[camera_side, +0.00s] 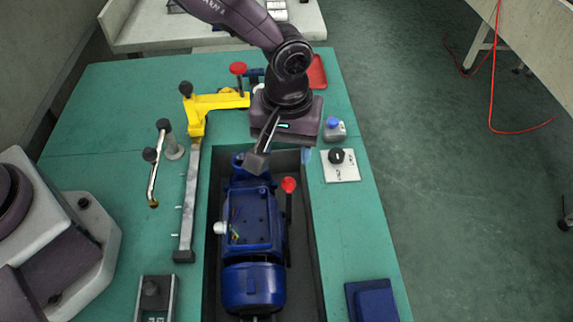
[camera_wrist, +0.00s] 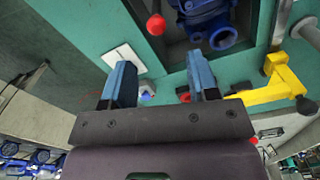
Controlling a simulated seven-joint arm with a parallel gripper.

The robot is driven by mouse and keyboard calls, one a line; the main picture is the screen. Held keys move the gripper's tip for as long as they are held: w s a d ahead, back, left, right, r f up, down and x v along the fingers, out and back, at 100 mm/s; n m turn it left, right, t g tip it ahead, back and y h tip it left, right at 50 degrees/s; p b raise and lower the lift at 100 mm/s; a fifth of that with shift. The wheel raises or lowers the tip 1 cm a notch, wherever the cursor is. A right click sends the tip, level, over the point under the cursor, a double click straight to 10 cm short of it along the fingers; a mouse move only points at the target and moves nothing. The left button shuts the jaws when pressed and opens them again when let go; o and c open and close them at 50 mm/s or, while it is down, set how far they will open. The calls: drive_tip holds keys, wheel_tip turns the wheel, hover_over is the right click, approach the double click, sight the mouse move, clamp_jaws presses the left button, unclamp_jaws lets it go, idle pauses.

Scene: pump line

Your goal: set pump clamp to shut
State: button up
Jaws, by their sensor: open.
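The blue pump (camera_side: 252,215) lies in a dark recess in the green bench; its flanged end shows at the top of the wrist view (camera_wrist: 222,38). A dark lever with a red ball (camera_side: 288,185) stands along the pump's right side; the red ball also shows in the wrist view (camera_wrist: 155,24). A yellow clamp-like arm (camera_side: 218,101) sits behind the recess to the left, and also in the wrist view (camera_wrist: 275,88). I cannot tell which part is the pump clamp. My gripper (camera_side: 282,157) is open and empty above the pump's far end; its blue fingers (camera_wrist: 160,82) touch nothing visible.
A white plate with a black knob (camera_side: 341,173) and a blue-capped bottle (camera_side: 334,130) stand right of the recess. A red-topped post (camera_side: 238,69) is near the yellow arm. A long grey bar (camera_side: 188,205) lies left. A blue block (camera_side: 372,300) sits front right.

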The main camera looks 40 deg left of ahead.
wheel_tip(320, 180, up, 4)
idle(0.5)
drive_tip(key=s+a+r+m+t, duration=0.2)
drive_tip(key=s+a+r+m, duration=0.1)
drive_tip(key=s+a+r, duration=0.5)
drive_tip(key=s+a+r+m+t, duration=0.3)
drive_tip(key=s+a+r, duration=0.6)
drive_tip(key=a, duration=0.5)
wheel_tip(320, 180, up, 2)
drive_tip(key=shift+s+a+r+t, duration=0.15)
drive_tip(key=shift+s+t, duration=0.1)
drive_tip(key=shift+t, duration=0.05)
